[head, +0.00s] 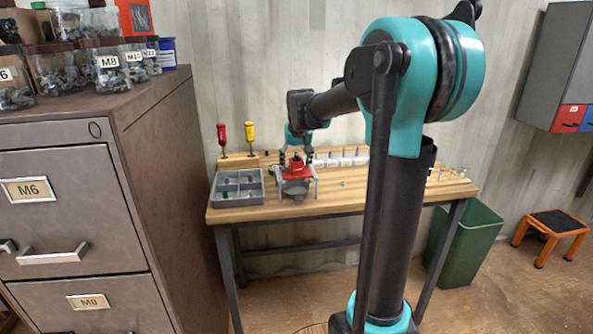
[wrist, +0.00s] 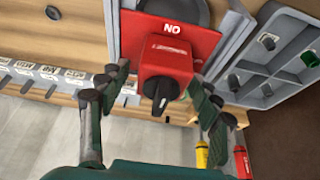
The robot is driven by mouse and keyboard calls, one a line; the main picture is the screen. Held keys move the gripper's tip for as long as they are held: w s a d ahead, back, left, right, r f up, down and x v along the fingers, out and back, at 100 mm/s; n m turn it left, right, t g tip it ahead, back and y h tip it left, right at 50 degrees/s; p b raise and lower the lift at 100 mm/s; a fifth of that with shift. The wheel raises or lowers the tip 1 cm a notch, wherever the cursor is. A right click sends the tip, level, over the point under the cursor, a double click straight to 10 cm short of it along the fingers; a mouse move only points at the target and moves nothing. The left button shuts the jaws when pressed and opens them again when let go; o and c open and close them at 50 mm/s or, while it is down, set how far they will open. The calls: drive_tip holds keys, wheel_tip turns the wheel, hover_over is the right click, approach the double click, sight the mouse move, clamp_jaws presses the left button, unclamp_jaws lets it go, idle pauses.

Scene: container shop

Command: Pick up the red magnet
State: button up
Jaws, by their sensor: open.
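The red magnet (wrist: 166,62) is a red block with a black knob on its front, in the middle of the wrist view. A red plate marked "NO" lies right behind it. In the head view the red magnet (head: 296,171) shows small on the workbench, partly hidden by my gripper. My gripper (wrist: 158,80) is open, with one finger on each side of the block. I cannot tell whether either finger touches it. My gripper (head: 295,155) also shows in the head view, above the red part.
A grey compartment tray (head: 239,201) stands left of the magnet on the wooden workbench (head: 375,193). A red screwdriver (head: 221,134) and a yellow screwdriver (head: 249,134) stand upright behind the tray. Small white labelled containers line the back. A filing cabinet (head: 160,160) stands at left.

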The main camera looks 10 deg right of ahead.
drive_tip(key=shift+f, duration=0.15)
clamp_jaws()
idle(0.4)
